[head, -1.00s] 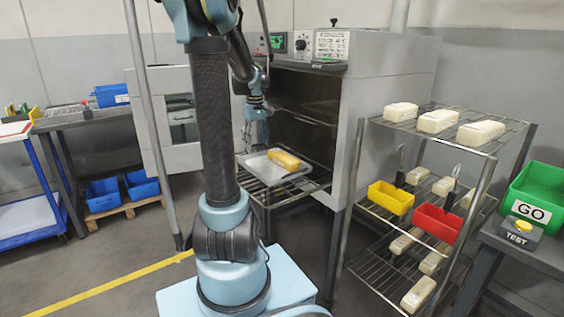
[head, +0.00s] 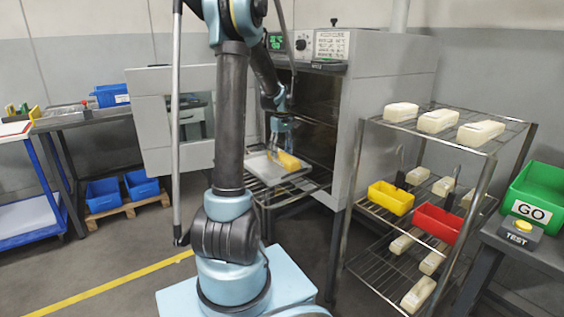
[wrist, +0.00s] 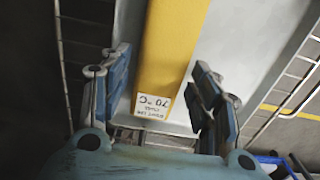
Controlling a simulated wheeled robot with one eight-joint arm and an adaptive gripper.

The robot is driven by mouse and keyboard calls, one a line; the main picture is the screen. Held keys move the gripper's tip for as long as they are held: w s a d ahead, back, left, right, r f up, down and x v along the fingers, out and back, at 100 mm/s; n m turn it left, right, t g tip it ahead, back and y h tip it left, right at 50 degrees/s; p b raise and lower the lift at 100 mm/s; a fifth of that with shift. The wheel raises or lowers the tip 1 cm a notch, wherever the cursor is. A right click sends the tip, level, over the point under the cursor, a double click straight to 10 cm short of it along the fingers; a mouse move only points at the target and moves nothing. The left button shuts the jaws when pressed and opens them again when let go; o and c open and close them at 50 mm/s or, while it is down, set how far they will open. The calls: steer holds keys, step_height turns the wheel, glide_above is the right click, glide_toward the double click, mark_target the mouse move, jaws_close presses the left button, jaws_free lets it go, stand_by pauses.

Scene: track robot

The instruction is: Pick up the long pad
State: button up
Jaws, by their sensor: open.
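A long yellow pad (head: 290,160) lies on a metal tray (head: 262,172) in front of the open oven. In the wrist view the pad (wrist: 172,50) runs up the picture, with a white label marked 70 °C at its near end. My gripper (head: 280,140) is at the pad in the head view. In the wrist view my gripper (wrist: 160,75) is open, one finger on each side of the pad's near end, with gaps visible. The fingers do not grip it. The exact height of the fingertips over the tray cannot be told.
The oven (head: 385,110) stands right behind the tray, its door (head: 150,115) swung open to the left. A wire rack (head: 490,150) with several pale blocks, a yellow bin (head: 391,198) and a red bin (head: 438,222) stands at the right. The floor at front left is clear.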

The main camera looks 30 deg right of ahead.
mark_target(281, 153)
steer(key=shift+s+f, duration=0.1)
steer(key=shift+f, duration=1.5)
steer(key=c, duration=0.8)
steer(key=shift+a, duration=0.1)
steer(key=shift+c, duration=0.2)
